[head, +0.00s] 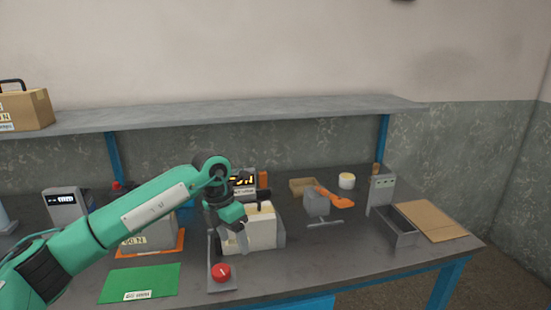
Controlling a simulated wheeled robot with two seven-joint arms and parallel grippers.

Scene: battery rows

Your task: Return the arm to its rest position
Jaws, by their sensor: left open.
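My left arm (140,212) is green and comes in from the left, reaching over the workbench. My left gripper (240,243) points down at the front of a cream-coloured block-like unit (262,228) on the bench. The fingers are small in this view and overlap the unit, so I cannot tell whether they touch it. I see nothing held between them. My right arm and gripper are not in view.
The grey bench (330,262) also holds a red button (221,272), a green mat (140,283), an orange-handled tool (333,197), a grey device (382,192) and a brown board (432,221). A shelf (250,112) runs above. Bare bench lies front right.

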